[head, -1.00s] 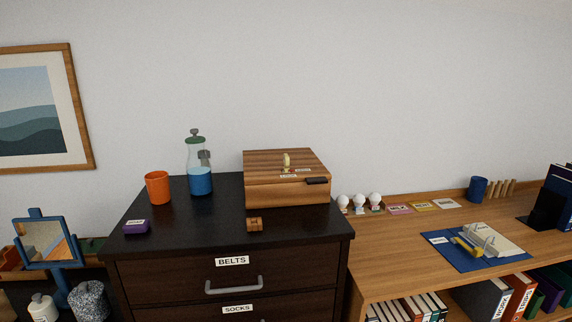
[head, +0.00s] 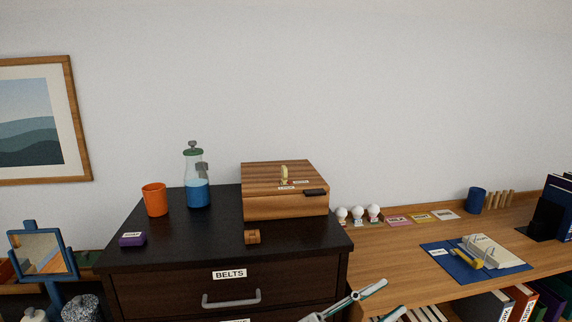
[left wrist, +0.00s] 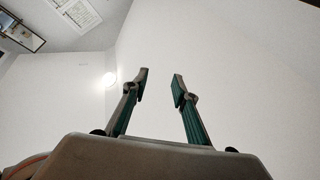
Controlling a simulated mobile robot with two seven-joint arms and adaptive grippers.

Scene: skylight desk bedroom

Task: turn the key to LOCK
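A brown striped wooden box (head: 270,207) sits on the dark dresser top (head: 205,243). A small pale yellow key (head: 284,174) stands upright on its lid. Two small white labels lie by the key, a front one (head: 287,187) and one at its right (head: 301,182), with a bit of red between; their print is too small to read surely. My left gripper (head: 392,296) is at the bottom of the head view, in front of the desk and well apart from the box. In the left wrist view its two fingers (left wrist: 160,84) are spread with nothing between them. My right gripper is out of view.
An orange cup (head: 155,199), a bottle of blue liquid (head: 197,192), a purple block (head: 132,240) and a small wooden block (head: 252,237) stand on the dresser. Small white-topped figures (head: 358,214) and a blue mat (head: 437,256) are on the desk. Space above the box is clear.

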